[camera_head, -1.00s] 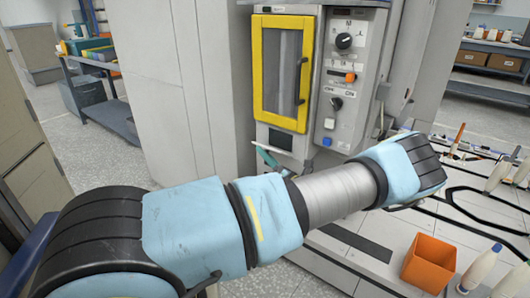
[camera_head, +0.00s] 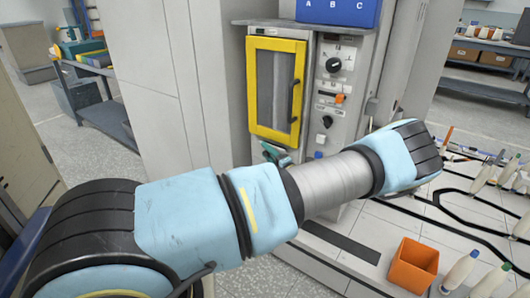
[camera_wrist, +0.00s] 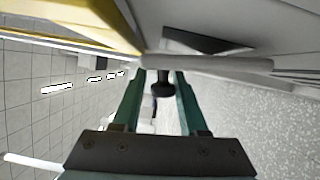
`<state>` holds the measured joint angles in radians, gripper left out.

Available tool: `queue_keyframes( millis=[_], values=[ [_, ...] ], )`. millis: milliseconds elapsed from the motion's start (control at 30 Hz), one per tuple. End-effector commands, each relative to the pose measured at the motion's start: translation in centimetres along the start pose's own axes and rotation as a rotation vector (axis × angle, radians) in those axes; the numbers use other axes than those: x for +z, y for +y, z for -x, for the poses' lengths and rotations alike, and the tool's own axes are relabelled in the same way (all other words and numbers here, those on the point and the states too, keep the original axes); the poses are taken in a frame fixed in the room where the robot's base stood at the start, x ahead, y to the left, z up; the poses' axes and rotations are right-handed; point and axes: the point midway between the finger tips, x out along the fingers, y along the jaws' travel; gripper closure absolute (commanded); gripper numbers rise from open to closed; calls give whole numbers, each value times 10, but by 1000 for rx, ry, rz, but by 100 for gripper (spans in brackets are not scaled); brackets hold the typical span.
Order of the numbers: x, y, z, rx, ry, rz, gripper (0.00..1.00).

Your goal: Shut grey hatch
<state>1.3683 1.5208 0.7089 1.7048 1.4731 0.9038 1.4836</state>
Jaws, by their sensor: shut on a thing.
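My gripper (camera_head: 273,152) is just below the yellow-framed door, at the front of the grey machine; my forearm hides part of that area. In the wrist view its two teal fingers (camera_wrist: 161,80) are closed around a dark round knob (camera_wrist: 162,90). The knob sits at a light grey panel seen nearly edge-on, which appears to be the grey hatch (camera_wrist: 215,64). A dark gap shows behind this panel, so it looks ajar. In the head view I cannot make out the hatch clearly behind my gripper.
The yellow-framed door (camera_head: 276,88) looks closed, above my gripper. A control panel (camera_head: 331,95) with knobs is to its right. A blue box (camera_head: 338,12) stands on top.

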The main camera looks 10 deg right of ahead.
Motion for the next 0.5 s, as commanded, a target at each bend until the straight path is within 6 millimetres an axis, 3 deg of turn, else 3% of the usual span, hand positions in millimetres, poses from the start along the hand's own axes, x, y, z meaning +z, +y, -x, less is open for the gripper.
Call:
queue_keyframes(
  millis=[500],
  values=[
    [9,-3,0,-60,-3,-114,100]
  ],
)
